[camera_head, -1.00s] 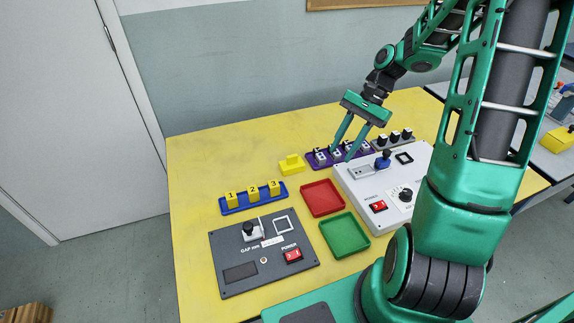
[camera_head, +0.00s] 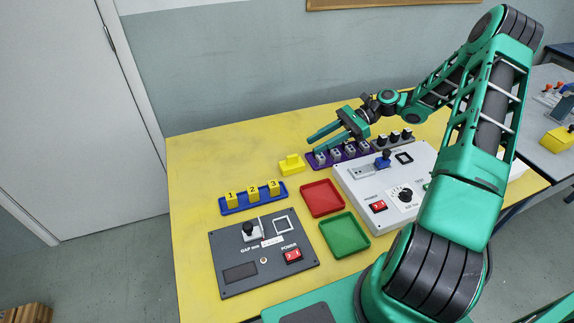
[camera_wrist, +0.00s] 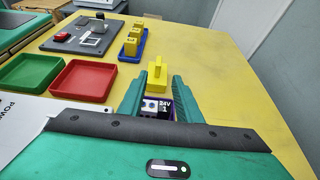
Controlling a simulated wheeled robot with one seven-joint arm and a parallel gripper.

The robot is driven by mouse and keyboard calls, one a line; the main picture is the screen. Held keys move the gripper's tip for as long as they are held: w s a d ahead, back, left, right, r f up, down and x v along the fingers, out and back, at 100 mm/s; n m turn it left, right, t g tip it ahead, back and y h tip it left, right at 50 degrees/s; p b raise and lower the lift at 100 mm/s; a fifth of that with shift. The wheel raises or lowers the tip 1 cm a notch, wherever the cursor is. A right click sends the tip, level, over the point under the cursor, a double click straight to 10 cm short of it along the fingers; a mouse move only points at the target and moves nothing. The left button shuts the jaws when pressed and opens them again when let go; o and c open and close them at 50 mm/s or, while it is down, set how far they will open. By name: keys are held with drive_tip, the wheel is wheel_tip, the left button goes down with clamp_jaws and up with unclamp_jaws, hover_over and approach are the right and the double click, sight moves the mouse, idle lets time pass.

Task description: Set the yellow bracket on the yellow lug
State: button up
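A yellow piece (camera_head: 291,165) with a raised tab stands on the yellow table, left of the purple rack; I cannot tell whether it is the bracket or the lug. In the wrist view the yellow piece (camera_wrist: 157,76) stands upright beyond and between my fingertips, apart from them. No second matching yellow part is clear to me. My gripper (camera_head: 312,145) is open and empty, tilted towards the left, above the purple rack's left end. In the wrist view my gripper (camera_wrist: 156,90) has a clear gap between its two fingers.
The purple rack (camera_head: 323,164) holds several small modules under my fingers. A blue rack (camera_head: 256,205) holds numbered yellow blocks. Red (camera_head: 321,198) and green (camera_head: 345,235) trays lie in front, between a dark panel (camera_head: 235,282) and a white panel (camera_head: 425,160). The table's left is free.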

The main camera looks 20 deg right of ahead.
sight(295, 155)
drive_tip(key=x, duration=0.9)
drive_tip(key=shift+s+a+r, duration=0.15)
drive_tip(key=shift+r, duration=0.15)
drive_tip(key=shift+a+f, duration=0.25)
drive_tip(key=shift+a, duration=0.25)
drive_tip(key=shift+c, duration=0.7)
clamp_jaws()
